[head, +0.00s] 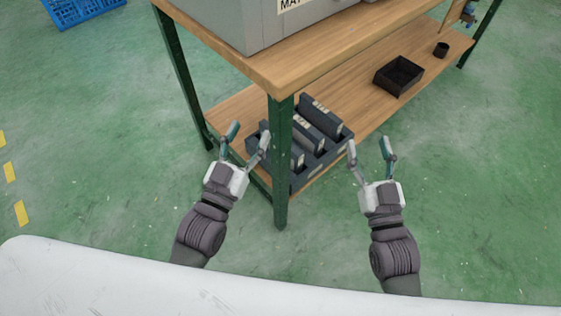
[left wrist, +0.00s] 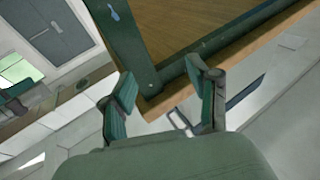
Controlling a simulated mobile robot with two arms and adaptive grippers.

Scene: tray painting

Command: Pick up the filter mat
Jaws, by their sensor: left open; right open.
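Several dark flat slabs with pale labels stand on edge in a dark slotted holder (head: 333,154) on the lower shelf of the workbench. One slab (head: 322,114) is at the back; I cannot tell for sure whether these are the filter mats. The green table leg hides part of the holder. My left gripper (head: 249,137) is open and empty, left of the leg and in front of the holder's left end. It also shows in the left wrist view (left wrist: 160,78), with wood and a green frame beyond it. My right gripper (head: 369,146) is open and empty, just right of the holder.
The workbench (head: 280,80) has a wooden top with a grey box (head: 240,25) and a green front leg (head: 281,165). A blue crate (head: 85,10) is far left. Green floor is clear around.

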